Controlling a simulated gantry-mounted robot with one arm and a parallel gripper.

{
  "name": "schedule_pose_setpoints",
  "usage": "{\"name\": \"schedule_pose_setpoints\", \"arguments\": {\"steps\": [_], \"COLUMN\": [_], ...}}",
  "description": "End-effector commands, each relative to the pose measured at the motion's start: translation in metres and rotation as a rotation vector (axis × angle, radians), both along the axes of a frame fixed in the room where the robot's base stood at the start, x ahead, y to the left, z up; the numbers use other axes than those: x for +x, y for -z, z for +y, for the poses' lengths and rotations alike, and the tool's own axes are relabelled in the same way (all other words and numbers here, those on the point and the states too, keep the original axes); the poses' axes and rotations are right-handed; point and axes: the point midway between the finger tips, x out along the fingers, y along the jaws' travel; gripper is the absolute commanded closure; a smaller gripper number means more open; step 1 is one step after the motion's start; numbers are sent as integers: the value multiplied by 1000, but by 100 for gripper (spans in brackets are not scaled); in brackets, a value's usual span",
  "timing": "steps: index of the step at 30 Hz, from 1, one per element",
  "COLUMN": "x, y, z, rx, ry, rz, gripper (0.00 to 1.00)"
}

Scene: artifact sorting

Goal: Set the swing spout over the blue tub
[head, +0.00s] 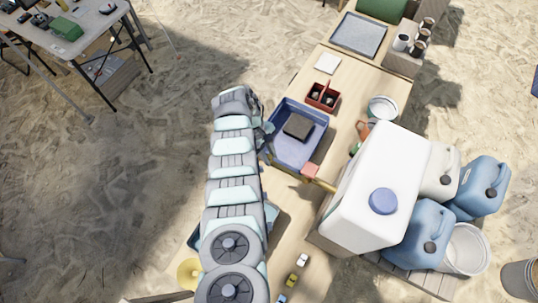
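A blue tub (318,122) stands on the wooden bench with a dark block (298,126) in it. A large white tank (383,165) with a blue cap stands to its lower right. A thin brass-coloured spout (325,185) reaches left from the tank, with a pinkish-red piece (310,171) along it. The spout runs along the tub's near edge; whether its outlet is over the tub I cannot tell. My gripper (267,142) is at the tub's left side, near the spout's left end. My arm partly hides it, and its fingers are too small to read.
A second tub (271,215), bluish, is mostly hidden under my arm. A red divided box (322,97), a white bucket (382,108) and a mesh tray (358,35) lie farther back. Small toy cars (292,280) sit in front. Blue jugs (417,236) stand right of the tank.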

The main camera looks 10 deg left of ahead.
Motion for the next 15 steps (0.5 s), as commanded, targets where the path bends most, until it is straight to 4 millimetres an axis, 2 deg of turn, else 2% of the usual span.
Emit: {"name": "schedule_pose_setpoints", "arguments": {"steps": [1, 8, 15], "x": [0, 0, 0], "y": [0, 0, 0], "z": [0, 0, 0], "rx": [0, 0, 0], "ry": [0, 0, 0], "rz": [0, 0, 0], "gripper": [81, 100, 100]}}
